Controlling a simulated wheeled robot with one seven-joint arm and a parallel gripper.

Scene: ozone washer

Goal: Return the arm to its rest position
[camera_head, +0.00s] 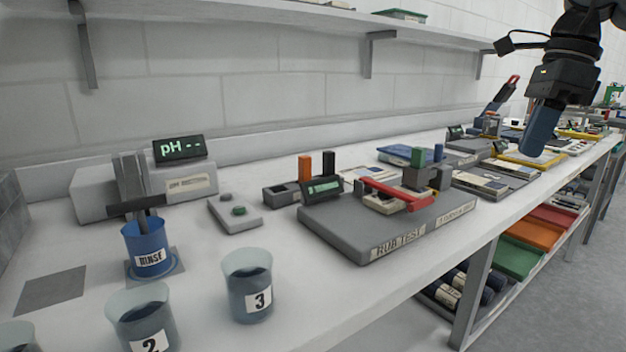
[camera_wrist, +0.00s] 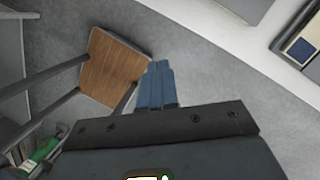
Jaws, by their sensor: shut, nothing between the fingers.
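My gripper (camera_head: 541,128) hangs from my arm at the upper right of the head view, above the right part of the bench. Its blue fingers are together with nothing between them. In the wrist view the blue fingertips (camera_wrist: 157,75) point out over the grey floor, close to a brown wooden seat or board (camera_wrist: 112,68) in the picture. My arm reaches in from the top right corner of the head view.
The white bench (camera_head: 300,235) carries a rub test rig (camera_head: 345,230), a pH meter (camera_head: 180,150), a blue rinse beaker (camera_head: 147,250) and numbered beakers, including beaker 3 (camera_head: 247,285). A wall shelf (camera_head: 300,14) runs above. Coloured trays (camera_head: 520,256) sit below the bench.

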